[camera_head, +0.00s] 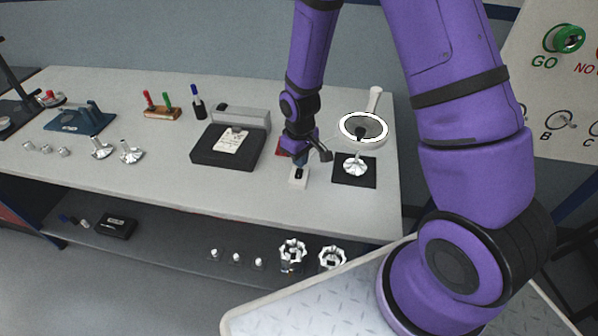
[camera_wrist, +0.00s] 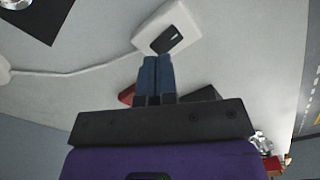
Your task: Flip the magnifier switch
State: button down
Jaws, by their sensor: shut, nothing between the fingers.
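The magnifier (camera_head: 378,141) has a bright white ring around its lens and stands at the right end of the bench. Its switch is a small white box (camera_head: 299,184) with a black rocker (camera_head: 299,174), at the bench's front part. In the wrist view the white box (camera_wrist: 183,20) and dark rocker (camera_wrist: 166,39) lie just beyond my fingertips. A pale cable (camera_wrist: 85,71) runs left from the box. My gripper (camera_head: 299,163) is shut and empty, its blue fingers (camera_wrist: 157,58) together and pointing at the box. I cannot tell whether they touch it.
A black mat (camera_head: 369,180) with a metal part (camera_head: 355,166) lies right of the switch. A dark tray device (camera_head: 205,158) with a paper tag stands left. A red item (camera_head: 283,147) is partly hidden behind my gripper. Bench is clear in front of the box.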

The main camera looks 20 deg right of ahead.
aim_at(300, 170)
jog(key=shift+f, duration=1.25)
dwell(1.2)
jog(key=shift+r, duration=3.5)
